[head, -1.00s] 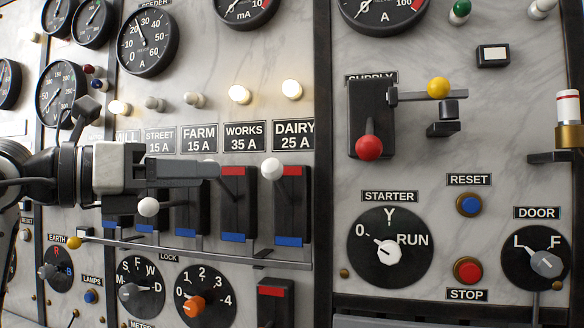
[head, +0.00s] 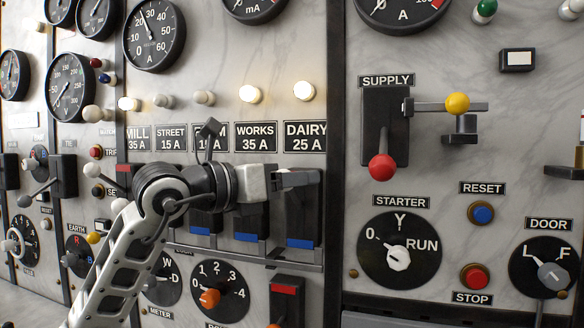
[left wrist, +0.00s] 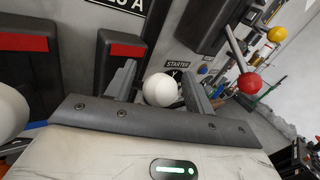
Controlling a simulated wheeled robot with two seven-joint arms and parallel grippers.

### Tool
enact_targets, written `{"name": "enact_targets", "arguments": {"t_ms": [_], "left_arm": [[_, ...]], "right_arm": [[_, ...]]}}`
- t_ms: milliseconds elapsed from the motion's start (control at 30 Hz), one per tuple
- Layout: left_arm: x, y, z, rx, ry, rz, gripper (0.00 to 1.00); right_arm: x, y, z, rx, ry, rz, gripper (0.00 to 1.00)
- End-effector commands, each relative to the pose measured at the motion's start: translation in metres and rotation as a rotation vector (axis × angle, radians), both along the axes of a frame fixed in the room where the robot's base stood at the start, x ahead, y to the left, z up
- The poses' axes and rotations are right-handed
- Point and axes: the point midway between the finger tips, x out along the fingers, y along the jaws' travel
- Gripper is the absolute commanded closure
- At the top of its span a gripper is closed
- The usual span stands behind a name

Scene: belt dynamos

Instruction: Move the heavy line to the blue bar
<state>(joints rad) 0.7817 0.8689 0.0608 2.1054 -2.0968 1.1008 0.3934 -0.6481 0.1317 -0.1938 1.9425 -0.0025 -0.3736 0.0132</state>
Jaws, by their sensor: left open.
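A row of black switches with red tops and blue bottoms stands under the feeder labels. The WORKS 35 A label (head: 257,136) and DAIRY 25 A label (head: 305,136) are clear; the MILL label (head: 138,138) reads 35 A. My left gripper (head: 300,179) is open in front of the upper DAIRY switch (head: 300,218), hiding its knob in the head view. In the left wrist view, a white ball knob (left wrist: 161,90) sits between the open fingers, apparently DAIRY's. Another white knob (left wrist: 8,112) lies left. The DAIRY blue end (head: 300,243) is uncovered. My right gripper is not visible.
The SUPPLY switch with its red knob (head: 382,167) and yellow ball (head: 457,104) stands to the right. The STARTER dial (head: 399,250) is below it. A grey rail (head: 290,264) runs along the switches' lower ends. My left arm covers some left switches.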

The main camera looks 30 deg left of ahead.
Motion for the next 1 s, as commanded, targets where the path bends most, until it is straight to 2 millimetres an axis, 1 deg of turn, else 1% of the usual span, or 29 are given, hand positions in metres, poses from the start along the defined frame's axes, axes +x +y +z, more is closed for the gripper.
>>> {"name": "enact_targets", "arguments": {"t_ms": [100,333,367,400,467,500,533,567,867,1000], "left_arm": [[0.004,-0.002,0.000,0.001,-0.001,-0.001,0.47],[0.005,-0.002,0.000,0.001,0.000,0.000,0.47],[0.005,-0.002,0.000,0.001,0.000,0.000,0.49],[0.005,-0.002,0.000,0.001,0.000,0.000,0.61],[0.005,-0.002,0.000,0.001,0.000,0.000,0.77],[0.004,-0.002,0.000,0.001,-0.001,-0.001,0.88],[0.004,-0.002,0.000,0.000,0.000,-0.001,0.97],[0.004,-0.002,0.000,0.000,0.001,-0.001,1.00],[0.004,-0.003,-0.002,-0.003,0.001,-0.004,1.00],[0.004,-0.006,-0.007,0.003,-0.018,-0.010,1.00]], "right_arm": [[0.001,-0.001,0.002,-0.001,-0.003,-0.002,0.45],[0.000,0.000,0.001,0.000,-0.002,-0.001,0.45],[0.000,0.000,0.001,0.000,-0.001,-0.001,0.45],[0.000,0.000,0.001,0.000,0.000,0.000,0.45],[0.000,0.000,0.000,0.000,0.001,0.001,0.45],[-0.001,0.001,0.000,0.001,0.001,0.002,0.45],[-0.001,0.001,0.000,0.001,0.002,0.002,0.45],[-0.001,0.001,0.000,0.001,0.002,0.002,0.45],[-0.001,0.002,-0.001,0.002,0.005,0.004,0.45],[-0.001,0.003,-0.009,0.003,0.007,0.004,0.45]]}}
